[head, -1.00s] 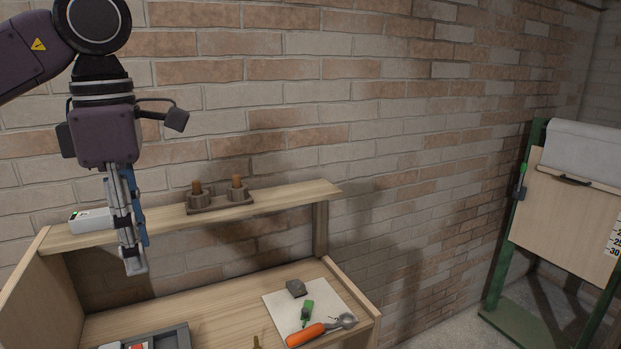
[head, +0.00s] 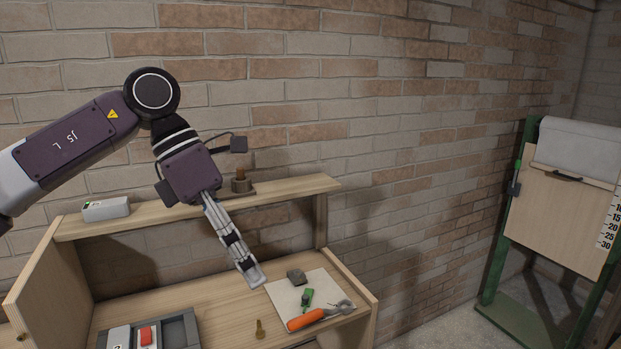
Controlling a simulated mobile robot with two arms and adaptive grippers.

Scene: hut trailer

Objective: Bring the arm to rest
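My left arm comes in from the left, and its gripper (head: 254,276) points down and to the right. The fingertips are above the desk, just left of the pale sheet, and show edge-on. I cannot make out a gap between the fingers or anything held in them. My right gripper is not in view.
The wooden desk (head: 215,307) holds a pale sheet (head: 330,290) with an orange-handled tool (head: 306,319), a green item (head: 307,297) and a grey block (head: 297,276). A grey tray (head: 178,332) is at front left. The shelf (head: 285,187) carries a white box (head: 106,209).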

